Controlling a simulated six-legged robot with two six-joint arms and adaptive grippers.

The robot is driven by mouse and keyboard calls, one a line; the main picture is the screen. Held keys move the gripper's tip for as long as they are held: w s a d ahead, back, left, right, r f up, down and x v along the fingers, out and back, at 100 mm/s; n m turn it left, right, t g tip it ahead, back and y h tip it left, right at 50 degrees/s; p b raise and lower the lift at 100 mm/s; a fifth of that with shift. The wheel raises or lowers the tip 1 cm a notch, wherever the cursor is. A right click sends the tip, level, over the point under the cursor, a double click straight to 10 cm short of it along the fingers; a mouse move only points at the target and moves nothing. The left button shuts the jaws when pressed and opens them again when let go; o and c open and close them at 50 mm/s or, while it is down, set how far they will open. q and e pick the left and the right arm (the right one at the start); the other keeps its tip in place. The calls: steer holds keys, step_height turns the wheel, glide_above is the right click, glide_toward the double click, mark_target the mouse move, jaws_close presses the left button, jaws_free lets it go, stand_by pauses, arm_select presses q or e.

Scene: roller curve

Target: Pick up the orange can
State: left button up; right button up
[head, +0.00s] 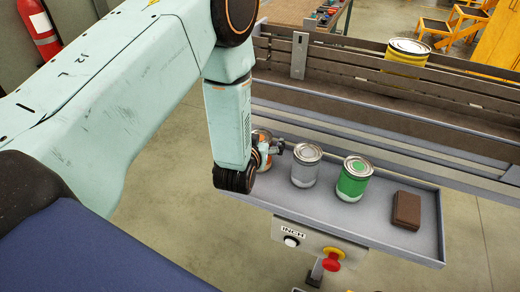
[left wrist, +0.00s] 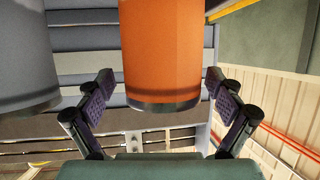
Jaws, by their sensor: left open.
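The orange can (head: 262,134) stands at the left end of the grey tray (head: 425,228) in the head view, mostly hidden behind my left arm and gripper. In the left wrist view the orange can (left wrist: 162,50) is large and centred, in line with the space between the two fingers. My left gripper (left wrist: 159,82) is open, with one finger on each side of the can and a small visible gap on both sides. In the head view my left gripper (head: 272,150) is at the can, partly hidden by its own wrist. My right gripper is not in view.
A grey can (head: 306,165) stands close right of the gripper; it also shows in the left wrist view (left wrist: 25,55). Further right are a green can (head: 353,180) and a brown block (head: 406,209). Behind the tray runs a conveyor (head: 340,90) with a yellow can (head: 405,60).

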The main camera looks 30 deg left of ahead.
arm_select(q)
steer(key=shift+s, duration=0.15)
steer(key=shift+s+a+r, duration=0.1)
steer(key=shift+s, duration=0.05)
steer(key=c, duration=0.3)
steer(key=shift+a, duration=0.1)
steer(key=shift+c, duration=1.4)
steer(key=shift+w, duration=0.25)
steer(key=c, duration=0.3)
steer(key=shift+s, duration=0.1)
steer(key=c, duration=0.3)
steer(key=shift+c, duration=0.9)
steer(key=shift+r, duration=0.35)
step_height(320, 180, up, 9)
steer(key=shift+r, duration=0.1)
